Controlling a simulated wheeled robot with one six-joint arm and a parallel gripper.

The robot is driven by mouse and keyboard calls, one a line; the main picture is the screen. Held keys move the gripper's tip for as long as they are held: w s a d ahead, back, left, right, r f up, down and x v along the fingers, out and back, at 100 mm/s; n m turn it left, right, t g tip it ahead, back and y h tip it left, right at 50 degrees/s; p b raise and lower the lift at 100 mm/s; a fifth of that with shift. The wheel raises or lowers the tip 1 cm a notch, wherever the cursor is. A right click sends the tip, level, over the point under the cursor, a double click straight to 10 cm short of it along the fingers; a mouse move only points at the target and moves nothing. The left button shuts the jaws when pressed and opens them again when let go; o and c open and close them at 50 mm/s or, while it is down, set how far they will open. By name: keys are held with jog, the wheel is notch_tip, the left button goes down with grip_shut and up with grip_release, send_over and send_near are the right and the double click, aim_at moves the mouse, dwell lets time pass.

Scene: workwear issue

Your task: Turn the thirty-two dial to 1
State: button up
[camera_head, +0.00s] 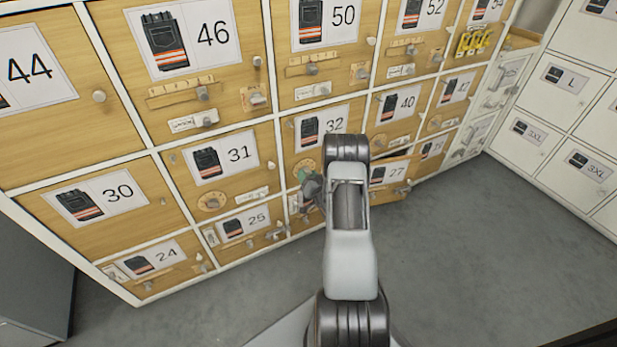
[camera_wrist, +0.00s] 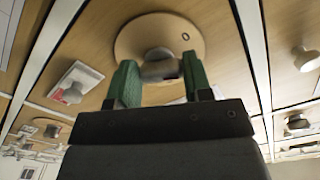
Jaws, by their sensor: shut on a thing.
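The door labelled 32 (camera_head: 339,121) is in the middle of the wooden cabinet in the head view. Its round wooden dial (camera_head: 303,167) is partly hidden by my gripper (camera_head: 311,186). In the wrist view the dial (camera_wrist: 187,29) is a pale disc with a grey knob at its centre. A small mark, which looks like 0, is at its upper right. My gripper (camera_wrist: 160,82) has its green fingers on either side of the knob and is shut on it. Other marks on the dial cannot be read.
Neighbouring doors 31 (camera_head: 238,153), 40 (camera_head: 407,101) and 27 (camera_head: 396,170) carry knobs, latches and sliders that stick out. Door 27 seems slightly ajar. White lockers (camera_head: 575,112) stand at the right. The grey floor (camera_head: 480,250) is clear at the right.

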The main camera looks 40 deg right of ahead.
jog(key=shift+m, duration=0.3)
jog(key=o, duration=0.9)
jog(key=shift+s, duration=0.1)
jog(key=s+p, duration=0.1)
jog(key=s, duration=0.3)
jog(key=s+a+p, duration=0.1)
jog(key=s, duration=0.4)
jog(key=s+a+p, duration=0.1)
jog(key=s, duration=0.3)
jog(key=shift+s, duration=0.3)
jog(key=shift+r, duration=0.1)
